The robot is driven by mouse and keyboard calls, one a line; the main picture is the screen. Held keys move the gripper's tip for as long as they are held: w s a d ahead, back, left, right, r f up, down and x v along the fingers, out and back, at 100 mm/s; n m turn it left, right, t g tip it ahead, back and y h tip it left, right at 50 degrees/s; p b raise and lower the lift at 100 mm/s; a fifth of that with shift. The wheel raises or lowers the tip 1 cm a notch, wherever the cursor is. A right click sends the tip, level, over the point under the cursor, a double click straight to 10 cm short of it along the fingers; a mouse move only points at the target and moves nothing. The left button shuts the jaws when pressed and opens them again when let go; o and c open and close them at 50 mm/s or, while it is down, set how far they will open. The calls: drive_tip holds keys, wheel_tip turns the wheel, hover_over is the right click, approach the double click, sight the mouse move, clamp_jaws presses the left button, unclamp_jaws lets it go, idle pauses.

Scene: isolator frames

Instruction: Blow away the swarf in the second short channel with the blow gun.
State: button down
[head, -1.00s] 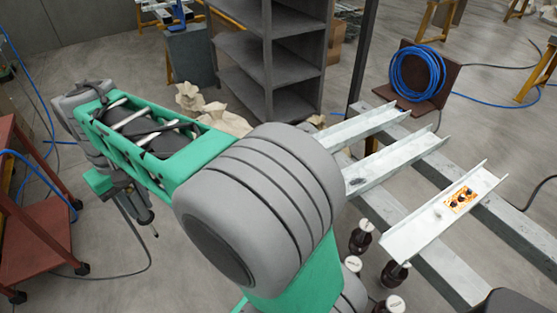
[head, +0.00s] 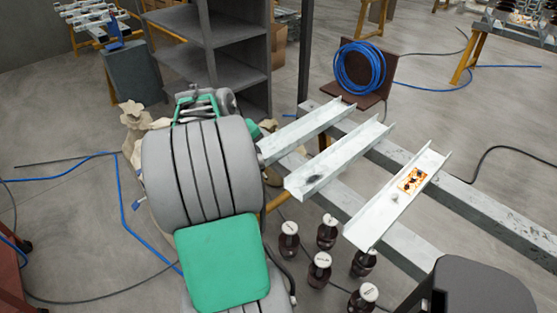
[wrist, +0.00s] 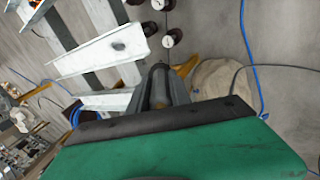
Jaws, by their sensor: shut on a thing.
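Three pale short channels lie across grey beams in the head view: the left one (head: 305,131), the middle one (head: 340,155) and the right one (head: 385,215). A dark patch of swarf (head: 313,180) lies near the front end of the middle channel. The wrist view also shows this swarf (wrist: 118,46). My gripper (wrist: 161,78) is shut on a dark object, seemingly the blow gun (wrist: 159,92); its nozzle is not clear. In the wrist view the gripper lies right of the channels' ends. In the head view my arm hides the gripper.
An orange label (head: 412,180) and a small grey spot are on the right channel. Several dark bottles (head: 327,232) stand below the channels' front ends. A blue hose coil (head: 365,68) hangs on a brown panel behind. Grey shelving (head: 235,45) stands at the back.

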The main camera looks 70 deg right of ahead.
drive_tip(key=s+d, duration=0.4)
drive_tip(key=s, duration=0.3)
drive_tip(key=b+x, duration=0.5)
drive_tip(key=x, duration=0.3)
drive_tip(key=shift+s+m, duration=0.15)
drive_tip(key=shift+m, duration=0.25)
drive_tip(key=shift+f+b, duration=0.3)
drive_tip(key=shift+f, duration=0.45)
drive_tip(key=shift+d, duration=0.15)
drive_tip(key=shift+s+d, duration=0.4)
drive_tip(key=shift+d, duration=0.4)
drive_tip(key=shift+s+d+p, duration=0.1)
drive_tip(key=shift+d+p, duration=0.05)
drive_tip(key=shift+p, duration=0.2)
drive_tip(key=shift+s+d, duration=0.3)
drive_tip(key=shift+d, duration=0.6)
